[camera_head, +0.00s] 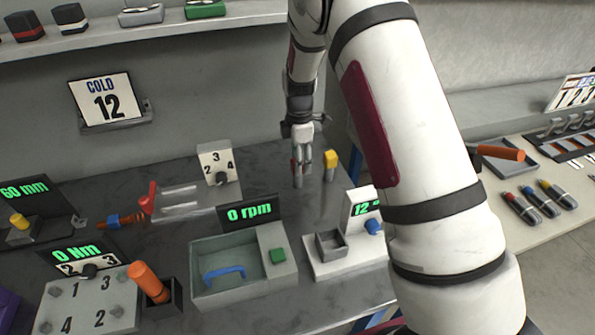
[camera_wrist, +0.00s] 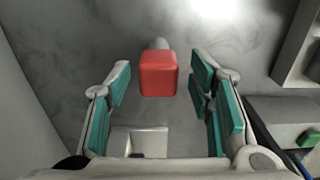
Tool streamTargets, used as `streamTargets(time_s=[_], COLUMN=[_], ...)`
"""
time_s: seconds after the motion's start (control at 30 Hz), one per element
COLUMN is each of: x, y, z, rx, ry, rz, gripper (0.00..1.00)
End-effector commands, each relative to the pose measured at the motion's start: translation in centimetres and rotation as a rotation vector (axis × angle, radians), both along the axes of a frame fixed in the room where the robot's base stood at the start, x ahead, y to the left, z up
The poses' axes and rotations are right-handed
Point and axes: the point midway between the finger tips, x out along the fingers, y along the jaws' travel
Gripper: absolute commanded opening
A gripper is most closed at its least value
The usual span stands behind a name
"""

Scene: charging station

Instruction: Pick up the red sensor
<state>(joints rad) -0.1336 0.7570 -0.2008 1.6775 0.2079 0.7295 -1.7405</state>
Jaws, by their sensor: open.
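The red sensor (camera_wrist: 159,74) is a red block with a grey end beyond it. In the wrist view it lies between my gripper's two fingers, near their tips, with a gap to the pads on each side. My gripper (camera_wrist: 161,82) is open, with teal pads facing inward. In the head view my gripper (camera_head: 301,165) points down at the back of the bench. A small part of the red sensor (camera_head: 294,167) shows beside the fingers, and the rest is hidden behind them.
A yellow-topped sensor (camera_head: 330,158) stands close to the right of my gripper. A numbered 2-3-4 dial block (camera_head: 215,162) is to the left. In front are the grey basin (camera_head: 204,250) with its 0 rpm display (camera_head: 250,212) and a white scale (camera_head: 350,255). A shelf (camera_head: 180,27) runs above.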

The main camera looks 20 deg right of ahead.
Motion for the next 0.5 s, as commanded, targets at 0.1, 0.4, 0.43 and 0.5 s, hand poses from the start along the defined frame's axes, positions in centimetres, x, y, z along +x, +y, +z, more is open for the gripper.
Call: streamTargets(time_s=[0.1, 0.4, 0.43, 0.5], x=[0.0, 0.0, 0.0, 0.1], y=[0.0, 0.3, 0.3, 0.4], z=[-1.2, -3.9, -4.3, -5.3], rx=[-0.001, -0.002, -0.002, -0.002], ry=[0.0, 0.003, 0.003, 0.001], rz=[-0.001, -0.001, 0.0, -0.001], gripper=[0.48, 0.48, 0.48, 0.48])
